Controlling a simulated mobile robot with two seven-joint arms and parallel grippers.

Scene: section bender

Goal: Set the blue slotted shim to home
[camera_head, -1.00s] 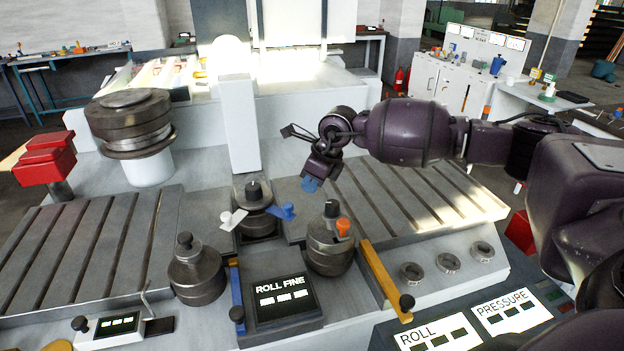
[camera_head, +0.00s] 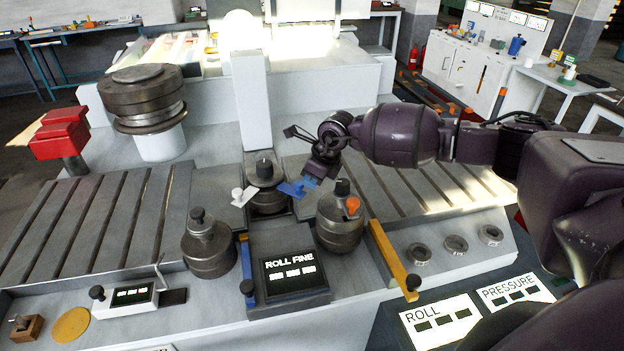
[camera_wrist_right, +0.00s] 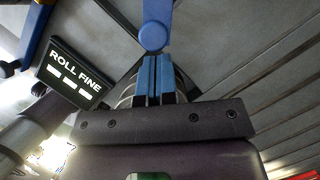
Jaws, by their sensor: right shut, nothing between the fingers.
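The blue slotted shim (camera_head: 289,189) sticks out to the right of the middle dark roll (camera_head: 268,200). In the right wrist view the blue piece with a rounded end (camera_wrist_right: 153,36) lies just beyond my fingertips. My right gripper (camera_head: 311,181) points down at the shim's outer end. Its blue fingers (camera_wrist_right: 156,72) are pressed together with nothing between them. Whether they touch the shim I cannot tell. The shim's slot cannot be made out. My left gripper is not in view.
A white tab (camera_head: 242,196) sits left of the middle roll. The right roll (camera_head: 339,228) carries an orange tab (camera_head: 352,205) close to my gripper. Another roll (camera_head: 208,250) stands at left. The ROLL FINE panel (camera_head: 290,272) is in front. Slotted plates lie on both sides.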

